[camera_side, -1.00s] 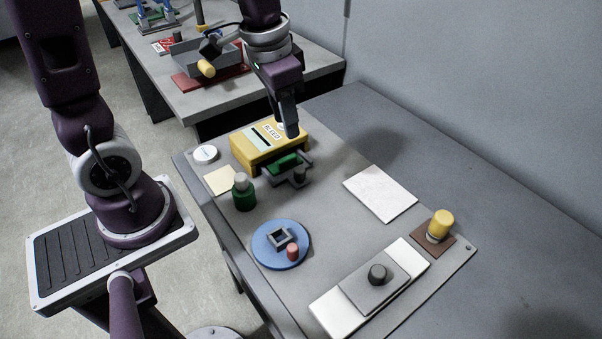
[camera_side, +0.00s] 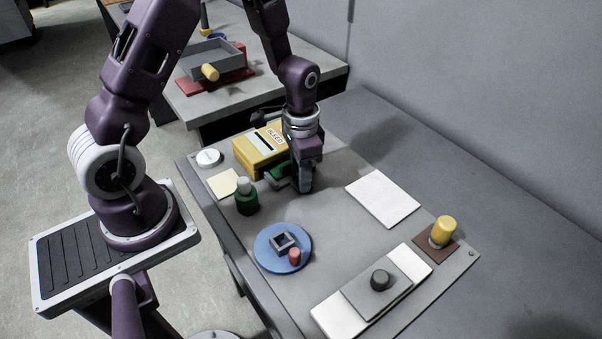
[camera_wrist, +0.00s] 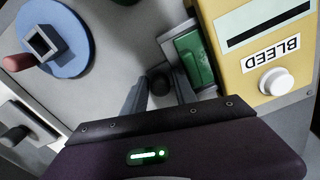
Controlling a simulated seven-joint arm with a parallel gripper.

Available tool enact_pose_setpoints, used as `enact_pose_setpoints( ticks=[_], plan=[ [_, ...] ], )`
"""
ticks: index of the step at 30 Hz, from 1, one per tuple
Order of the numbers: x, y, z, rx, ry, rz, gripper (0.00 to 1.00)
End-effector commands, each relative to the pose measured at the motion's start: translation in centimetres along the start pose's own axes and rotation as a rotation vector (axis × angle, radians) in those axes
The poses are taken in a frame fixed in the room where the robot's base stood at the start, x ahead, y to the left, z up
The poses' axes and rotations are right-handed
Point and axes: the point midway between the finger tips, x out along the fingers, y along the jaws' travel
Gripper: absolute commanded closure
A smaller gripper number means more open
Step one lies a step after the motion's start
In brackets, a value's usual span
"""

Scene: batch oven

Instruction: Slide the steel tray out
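The yellow oven marked BLEED (camera_side: 262,148) stands at the back left of the bench; it also shows in the wrist view (camera_wrist: 262,55). The grey steel tray (camera_wrist: 168,36) sticks partly out of its front, with a green block (camera_wrist: 196,58) in it. The tray's dark round knob (camera_wrist: 158,79) is on its outer end. My gripper (camera_side: 305,190) points down over that end and hides most of the tray in the side view. In the wrist view its fingers (camera_wrist: 160,95) are apart, one on each side of the knob, with no clear grip visible.
A green bottle (camera_side: 246,198) stands close to the oven's front. A blue disc (camera_side: 268,254) carries a small grey square frame and a pink peg. A white pad (camera_side: 383,199) lies to the right. The bench between them is clear.

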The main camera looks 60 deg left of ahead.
Motion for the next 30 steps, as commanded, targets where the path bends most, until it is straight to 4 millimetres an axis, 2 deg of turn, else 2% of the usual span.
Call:
enact_pose_setpoints(
  ticks=[1,5,6,30],
  plan=[
    [-0.02,0.00,0.00,0.000,0.000,0.000,0.72],
    [-0.03,0.00,-0.01,-0.001,0.000,0.000,0.98],
    [-0.04,0.00,-0.01,-0.001,0.000,0.000,1.00],
    [-0.12,-0.01,-0.06,-0.001,0.002,0.000,1.00]
  ],
)
